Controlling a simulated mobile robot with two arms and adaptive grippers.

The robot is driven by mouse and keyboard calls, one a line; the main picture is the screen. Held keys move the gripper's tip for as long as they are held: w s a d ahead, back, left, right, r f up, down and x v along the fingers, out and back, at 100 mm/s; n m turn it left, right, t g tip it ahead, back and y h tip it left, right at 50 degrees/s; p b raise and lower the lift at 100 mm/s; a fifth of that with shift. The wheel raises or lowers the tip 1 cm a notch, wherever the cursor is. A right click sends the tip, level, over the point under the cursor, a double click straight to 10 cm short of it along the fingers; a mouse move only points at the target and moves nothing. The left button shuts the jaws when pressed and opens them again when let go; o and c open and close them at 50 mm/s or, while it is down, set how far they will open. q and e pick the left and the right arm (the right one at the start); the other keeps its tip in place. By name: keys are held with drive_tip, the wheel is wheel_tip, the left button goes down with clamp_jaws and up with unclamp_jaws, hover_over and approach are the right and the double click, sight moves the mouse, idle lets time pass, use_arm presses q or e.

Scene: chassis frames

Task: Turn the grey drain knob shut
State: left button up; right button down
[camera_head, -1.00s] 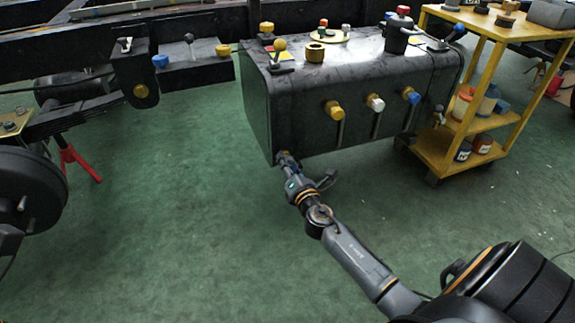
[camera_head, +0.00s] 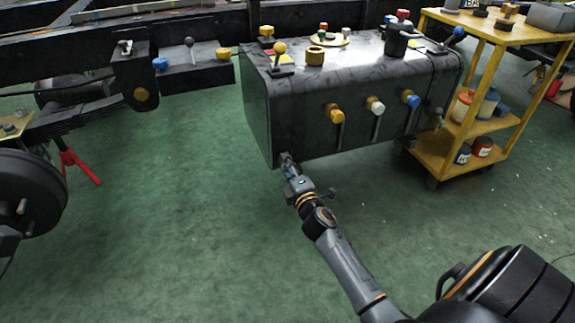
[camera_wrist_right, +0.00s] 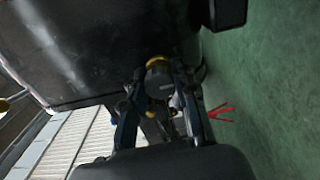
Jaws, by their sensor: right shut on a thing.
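The grey drain knob (camera_wrist_right: 159,84) shows in the right wrist view as a dark grey rounded piece in front of a yellow collar, low on the black tank. My right gripper (camera_wrist_right: 160,100) is shut on it, with one finger on each side. In the head view my right gripper (camera_head: 286,160) reaches up to the lower left front edge of the black tank (camera_head: 345,120). There the knob is hidden or too small to tell apart from the fingers. How far the knob is turned is not clear. My left gripper is not in view.
The tank's front bears a yellow valve (camera_head: 335,113), a white valve (camera_head: 375,105) and a blue valve (camera_head: 412,100) with hanging levers. A yellow cart (camera_head: 440,155) stands at the right. A red stand (camera_head: 78,163) is at the left. The green floor before the tank is clear.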

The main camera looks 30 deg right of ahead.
drive_tip(key=shift+m, duration=0.4)
drive_tip(key=c, duration=1)
unclamp_jaws()
drive_tip(key=shift+s, duration=0.25)
drive_tip(key=v, duration=1.1)
drive_tip(key=shift+s+a, duration=0.2)
drive_tip(key=shift+s, duration=0.05)
